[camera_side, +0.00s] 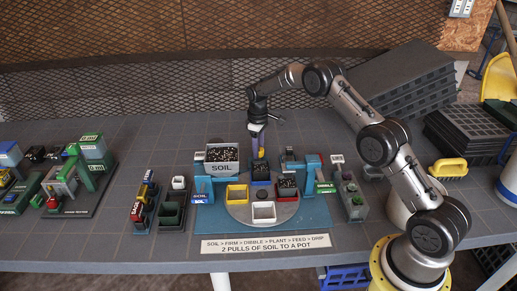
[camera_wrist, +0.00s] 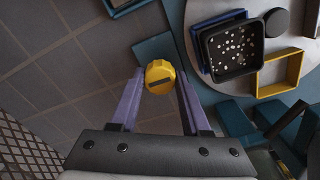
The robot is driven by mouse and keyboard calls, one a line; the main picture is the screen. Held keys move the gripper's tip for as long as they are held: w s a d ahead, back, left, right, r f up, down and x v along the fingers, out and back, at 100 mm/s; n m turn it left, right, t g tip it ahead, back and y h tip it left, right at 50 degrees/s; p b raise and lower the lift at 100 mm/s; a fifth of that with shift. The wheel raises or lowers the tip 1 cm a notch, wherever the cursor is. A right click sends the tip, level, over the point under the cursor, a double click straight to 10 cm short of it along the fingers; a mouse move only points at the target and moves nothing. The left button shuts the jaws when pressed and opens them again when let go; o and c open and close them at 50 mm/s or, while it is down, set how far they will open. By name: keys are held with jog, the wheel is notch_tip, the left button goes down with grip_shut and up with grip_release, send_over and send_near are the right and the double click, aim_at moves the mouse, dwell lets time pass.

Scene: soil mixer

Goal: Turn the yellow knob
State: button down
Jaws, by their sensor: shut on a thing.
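The yellow knob (camera_wrist: 160,76) is a round, scalloped knob with a dark slot across its face. In the wrist view it sits between the two purple fingers of my gripper (camera_wrist: 160,84), near their tips. My gripper is shut on it. In the side view my gripper (camera_side: 259,150) reaches down behind the turntable, and a little yellow (camera_side: 262,154) shows at its fingertips. The knob's mount is mostly hidden there by the gripper and the pots in front.
A soil hopper (camera_side: 222,156) stands left of my gripper. Blue and green stations stand to the right.

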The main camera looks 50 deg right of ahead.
jog(key=shift+c, duration=1.8)
grip_release()
jog(key=shift+r, duration=0.1)
notch_tip(320, 180, up, 14)
jog(key=shift+a, duration=0.15)
